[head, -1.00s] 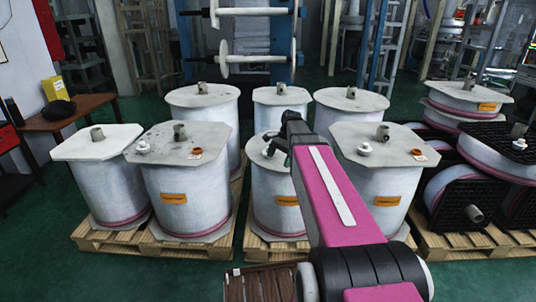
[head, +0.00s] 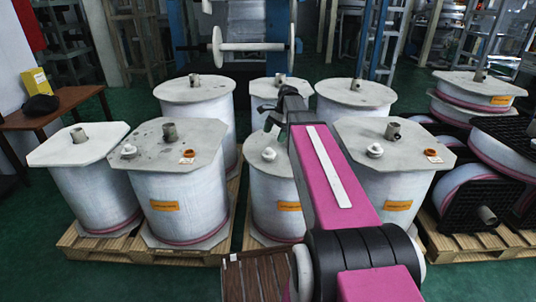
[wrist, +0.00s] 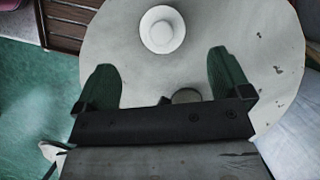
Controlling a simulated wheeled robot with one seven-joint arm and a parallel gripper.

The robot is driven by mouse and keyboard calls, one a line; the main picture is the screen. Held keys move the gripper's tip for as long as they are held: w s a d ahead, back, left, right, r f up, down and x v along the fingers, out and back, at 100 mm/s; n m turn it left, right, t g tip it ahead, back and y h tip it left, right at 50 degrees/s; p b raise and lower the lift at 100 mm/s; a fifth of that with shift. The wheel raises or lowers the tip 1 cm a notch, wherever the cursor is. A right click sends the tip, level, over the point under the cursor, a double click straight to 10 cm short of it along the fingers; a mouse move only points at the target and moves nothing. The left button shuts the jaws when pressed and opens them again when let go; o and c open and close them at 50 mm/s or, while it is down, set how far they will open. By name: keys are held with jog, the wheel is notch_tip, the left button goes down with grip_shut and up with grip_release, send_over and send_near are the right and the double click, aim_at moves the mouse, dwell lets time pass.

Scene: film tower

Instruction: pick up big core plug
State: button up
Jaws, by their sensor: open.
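A white round plug (head: 268,154), which I take for the big core plug, lies on the pale top of the front middle roll (head: 270,195). In the wrist view the plug (wrist: 162,28) sits beyond my fingertips, roughly centred between them. My gripper (head: 267,113) is open, with its two green fingers (wrist: 160,60) apart and nothing between them. It hangs above this roll's top (wrist: 260,75). A grey core stub (wrist: 186,96) shows partly behind the gripper's palm. My arm hides the right part of this roll in the head view.
Similar white plugs lie on the front rolls to the left (head: 128,151) and right (head: 375,150). Small brown rings (head: 188,155) lie there too. More rolls stand close behind. Wooden pallets (head: 100,240) are below. Open green floor (head: 50,280) lies at front left.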

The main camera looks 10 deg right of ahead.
aim_at(269, 148)
jog(key=shift+x, duration=5.2)
jog(key=shift+w, duration=0.1)
jog(key=c, duration=1)
